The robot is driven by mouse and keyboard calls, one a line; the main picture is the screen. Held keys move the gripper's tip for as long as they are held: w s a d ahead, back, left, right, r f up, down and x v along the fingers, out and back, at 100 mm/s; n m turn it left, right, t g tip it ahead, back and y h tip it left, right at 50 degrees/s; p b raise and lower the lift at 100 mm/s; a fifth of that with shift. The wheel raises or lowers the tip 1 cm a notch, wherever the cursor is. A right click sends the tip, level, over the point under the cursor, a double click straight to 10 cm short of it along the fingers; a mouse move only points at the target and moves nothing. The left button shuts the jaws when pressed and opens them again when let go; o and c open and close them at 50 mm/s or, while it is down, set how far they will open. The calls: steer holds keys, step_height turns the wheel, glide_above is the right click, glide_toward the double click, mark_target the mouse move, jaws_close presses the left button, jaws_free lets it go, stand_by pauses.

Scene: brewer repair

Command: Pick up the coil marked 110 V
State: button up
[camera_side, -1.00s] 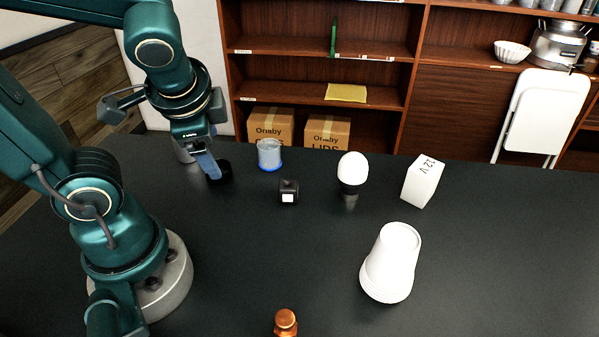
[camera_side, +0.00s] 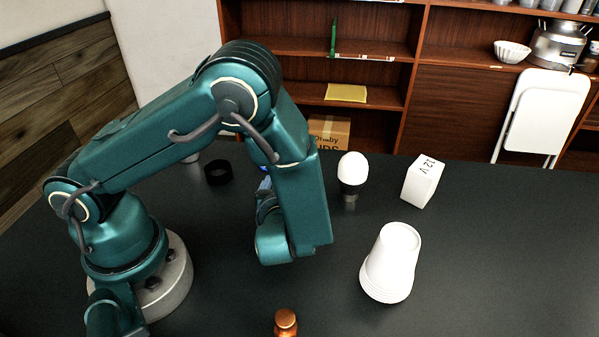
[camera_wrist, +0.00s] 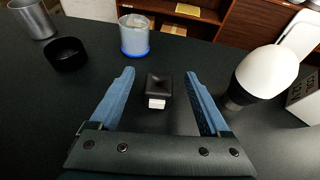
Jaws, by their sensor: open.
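A small black block with a white label (camera_wrist: 158,90), which looks like a coil, sits on the dark table in the wrist view. Its label is too small to read, so I cannot tell whether it says 110 V. My gripper (camera_wrist: 160,73) is open, with its two blue fingers on either side of the block and apart from it. In the side view my arm hides the block and most of the gripper. A white box marked 12 V (camera_side: 424,182) stands at the right of the table.
A white-domed bulb-like thing (camera_side: 352,172) stands right of the gripper. A black ring (camera_side: 218,172) and a clear cup with a blue base (camera_wrist: 134,38) lie beyond. An upturned white cup (camera_side: 392,264) and an orange-brown bottle (camera_side: 285,322) stand nearer the front.

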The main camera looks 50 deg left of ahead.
steer(key=shift+s+d+f, duration=0.1)
steer(key=shift+s+f, duration=0.05)
steer(key=shift+f, duration=0.2)
steer(key=shift+f+m, duration=0.1)
steer(key=shift+m, duration=0.2)
steer(key=shift+x, duration=2.4)
jaws_close()
